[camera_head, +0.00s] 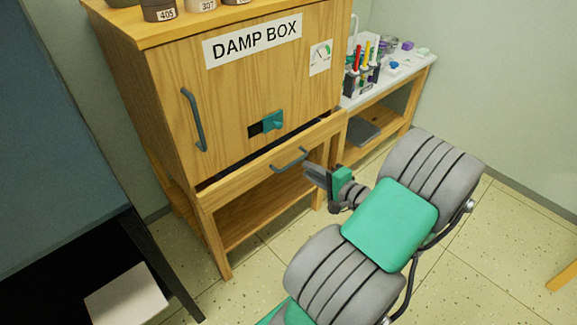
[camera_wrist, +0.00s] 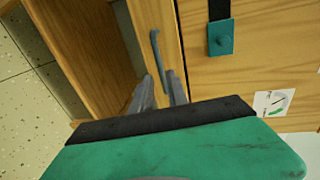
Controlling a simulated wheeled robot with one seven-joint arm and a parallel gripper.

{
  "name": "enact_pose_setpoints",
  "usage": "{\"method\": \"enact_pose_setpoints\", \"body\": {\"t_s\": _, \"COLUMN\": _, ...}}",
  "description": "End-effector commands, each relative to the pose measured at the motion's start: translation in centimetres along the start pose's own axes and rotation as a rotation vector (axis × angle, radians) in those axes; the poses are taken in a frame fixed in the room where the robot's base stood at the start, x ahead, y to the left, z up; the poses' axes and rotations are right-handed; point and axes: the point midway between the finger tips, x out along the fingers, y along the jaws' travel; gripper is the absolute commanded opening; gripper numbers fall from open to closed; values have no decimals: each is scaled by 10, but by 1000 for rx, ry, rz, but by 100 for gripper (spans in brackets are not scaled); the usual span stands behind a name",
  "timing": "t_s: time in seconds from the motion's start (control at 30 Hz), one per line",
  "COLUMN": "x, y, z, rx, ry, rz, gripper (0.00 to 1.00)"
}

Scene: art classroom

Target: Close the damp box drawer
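The damp box (camera_head: 240,95) is a wooden cabinet with a "DAMP BOX" label. Its drawer (camera_head: 240,172) runs along the bottom and stands out a little, with a dark gap behind its front's top edge. The drawer has a grey bar handle (camera_head: 289,159); the handle also shows in the wrist view (camera_wrist: 157,52). My gripper (camera_head: 308,172) is just to the right of the handle, in front of the drawer. In the wrist view my gripper (camera_wrist: 161,80) has its two fingers apart, with the handle's near end close to their tips. I cannot tell whether they touch it.
The cabinet door has a tall handle (camera_head: 194,120) and a teal latch (camera_head: 272,122). Jars (camera_head: 160,10) stand on top. A side table (camera_head: 415,70) with tools is at the right. A dark table (camera_head: 60,150) is at the left. The floor in front is open.

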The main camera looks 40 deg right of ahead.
Motion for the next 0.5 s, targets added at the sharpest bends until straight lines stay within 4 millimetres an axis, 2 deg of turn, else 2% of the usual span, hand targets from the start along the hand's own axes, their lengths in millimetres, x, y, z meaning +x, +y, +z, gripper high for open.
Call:
{"method": "enact_pose_setpoints", "body": {"t_s": 0.2, "x": 48, "y": 2, "z": 8, "rx": -10, "ry": -21, "rz": 3, "gripper": 19}}
{"method": "enact_pose_setpoints", "body": {"t_s": 0.3, "x": 63, "y": 1, "z": 8, "rx": -9, "ry": -21, "rz": 4, "gripper": 19}}
{"method": "enact_pose_setpoints", "body": {"t_s": 0.5, "x": 73, "y": -1, "z": 7, "rx": -8, "ry": -16, "rz": 4, "gripper": 19}}
